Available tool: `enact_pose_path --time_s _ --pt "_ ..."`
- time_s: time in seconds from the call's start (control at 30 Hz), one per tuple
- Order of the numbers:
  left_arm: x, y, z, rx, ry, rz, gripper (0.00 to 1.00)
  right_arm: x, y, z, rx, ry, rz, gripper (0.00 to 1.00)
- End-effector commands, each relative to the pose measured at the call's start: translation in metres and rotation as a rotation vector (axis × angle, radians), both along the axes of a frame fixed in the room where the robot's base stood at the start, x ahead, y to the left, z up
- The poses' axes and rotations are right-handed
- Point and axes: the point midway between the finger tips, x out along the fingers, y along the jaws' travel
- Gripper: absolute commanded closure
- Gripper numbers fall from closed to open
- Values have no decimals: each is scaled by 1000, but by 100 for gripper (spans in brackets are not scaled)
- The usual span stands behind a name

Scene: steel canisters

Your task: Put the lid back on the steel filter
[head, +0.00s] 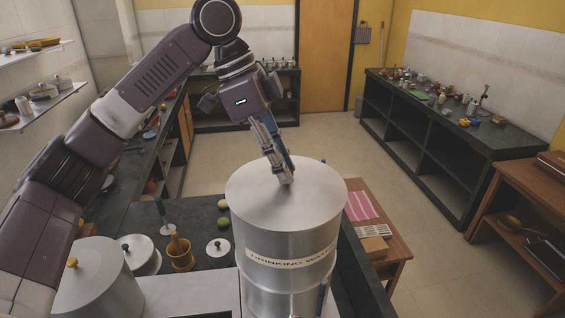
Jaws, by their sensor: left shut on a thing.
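The steel filter (285,262) is a tall, shiny cylinder with a "DRINKING WATER" label, standing upright at the bottom centre of the head view. A round, flat steel lid (255,200) is at its top, roughly level. I cannot tell from this angle whether it is fully seated. My left gripper (285,178) reaches down from above and is shut on the lid near its middle. Its fingertips hide the part they hold. My right gripper is not in view. A thin blue-grey piece shows at the filter's lower right, too little to identify.
A steel pot with a lid (95,280), a brass mortar (180,254) and a small round lid (218,248) are left of the filter. A wooden table (393,250) with a striped cloth (361,206) is on the right. Open floor lies beyond.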

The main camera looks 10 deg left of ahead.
Motion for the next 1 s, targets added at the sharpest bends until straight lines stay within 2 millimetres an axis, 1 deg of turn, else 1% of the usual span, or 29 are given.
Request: enact_pose_path --time_s 0.2,0.23,0.4,0.6,0.63,0.77,1.0 --pt "0 0 1 -1 -2 1 100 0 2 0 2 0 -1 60" --pt "0 0 1 -1 -2 1 81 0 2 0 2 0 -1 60" --pt "0 0 1 -1 -2 1 63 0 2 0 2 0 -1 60" --pt "0 0 1 -1 -1 0 62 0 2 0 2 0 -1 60" --pt "0 0 0 0 -1 0 60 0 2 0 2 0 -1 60" --pt "0 0 0 0 -1 0 45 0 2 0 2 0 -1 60" --pt "0 0 1 -1 -1 0 45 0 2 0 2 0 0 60"
